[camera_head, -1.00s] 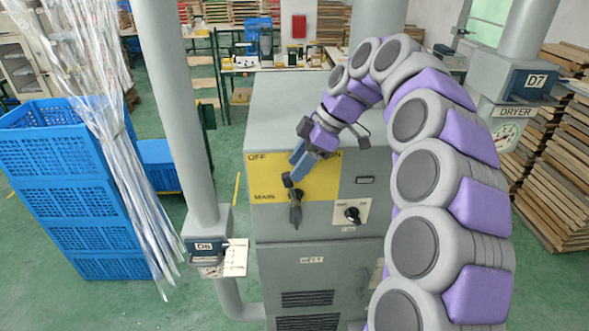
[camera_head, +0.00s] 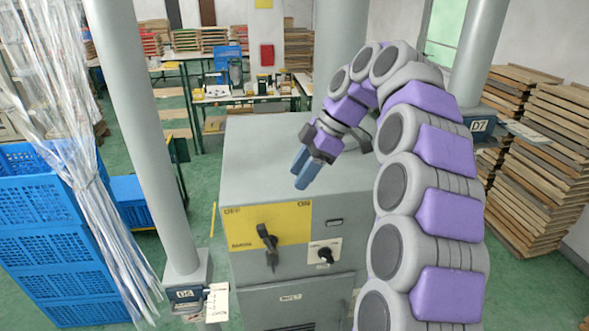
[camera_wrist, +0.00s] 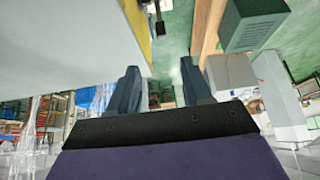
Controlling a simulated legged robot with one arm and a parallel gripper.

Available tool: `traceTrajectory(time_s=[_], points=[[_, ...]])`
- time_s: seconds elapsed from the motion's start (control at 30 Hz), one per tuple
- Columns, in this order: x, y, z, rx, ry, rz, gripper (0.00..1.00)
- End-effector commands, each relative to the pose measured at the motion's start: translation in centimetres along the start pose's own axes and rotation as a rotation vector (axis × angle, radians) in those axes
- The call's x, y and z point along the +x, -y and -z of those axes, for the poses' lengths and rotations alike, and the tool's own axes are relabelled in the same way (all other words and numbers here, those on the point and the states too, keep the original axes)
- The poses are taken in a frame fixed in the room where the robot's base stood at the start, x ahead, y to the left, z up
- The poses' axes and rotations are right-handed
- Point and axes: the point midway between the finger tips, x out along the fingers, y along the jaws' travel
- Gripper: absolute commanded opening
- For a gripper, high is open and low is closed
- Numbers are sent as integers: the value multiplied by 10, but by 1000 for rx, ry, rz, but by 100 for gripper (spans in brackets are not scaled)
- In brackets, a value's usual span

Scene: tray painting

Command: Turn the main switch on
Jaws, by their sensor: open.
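The main switch (camera_head: 268,247) is a dark lever on the yellow panel (camera_head: 285,221) of a grey cabinet (camera_head: 250,160). The panel reads OFF on the left, ON on the right and MAIN beside the switch. My gripper (camera_head: 303,170) is raised above the switch, near the cabinet's top front edge, and apart from the lever. Its two blue fingers are apart and empty, as the wrist view (camera_wrist: 162,85) also shows. The wrist view shows dark parts beside the yellow panel edge, too small to identify surely.
A smaller rotary knob (camera_head: 325,255) sits right of the main switch. A grey pipe (camera_head: 140,130) and blue crates (camera_head: 45,240) stand at left. Stacked wooden boards (camera_head: 545,170) stand at right. Green floor shows between the pipe and the cabinet.

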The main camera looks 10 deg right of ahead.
Motion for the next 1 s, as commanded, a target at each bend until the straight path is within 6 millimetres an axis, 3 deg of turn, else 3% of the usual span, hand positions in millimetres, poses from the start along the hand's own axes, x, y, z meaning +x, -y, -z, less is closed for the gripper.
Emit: traceTrajectory(time_s=[0.13,0.53,0.63,0.77,1.0], points=[[-11,0,0,1,0,0,49],[-13,0,0,0,0,0,49],[-7,1,0,10,12,9,39],[34,7,5,103,121,70,27],[165,46,-6,449,687,73,4]])
